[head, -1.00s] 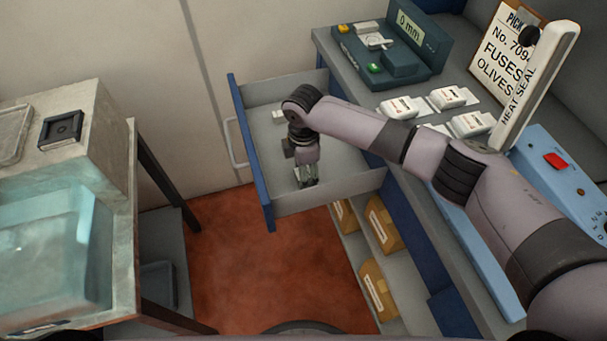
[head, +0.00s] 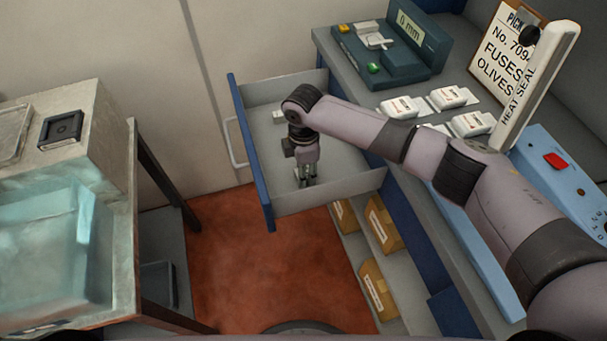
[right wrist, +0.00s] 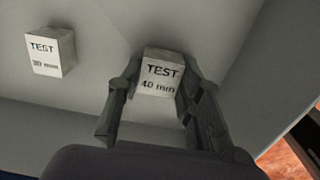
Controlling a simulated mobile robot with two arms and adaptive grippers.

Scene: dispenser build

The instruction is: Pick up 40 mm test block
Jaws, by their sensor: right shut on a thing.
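The 40 mm test block (right wrist: 160,74) is a pale block with "TEST 40 mm" on its face, in the right wrist view. My right gripper (right wrist: 154,98) is shut on it, one finger on each side. In the head view my right gripper (head: 306,178) points down into the open drawer (head: 345,175), near its front right corner. The block is mostly hidden by the gripper there, and I cannot tell whether it touches the drawer floor. My left gripper is not in view.
A 30 mm test block (right wrist: 50,52) stands beside it in the drawer. The drawer's blue front (head: 250,160) and low walls surround my gripper. The counter above holds a green gauge device (head: 395,60) and white packs (head: 448,98). A bench with a clear bin (head: 45,250) stands left.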

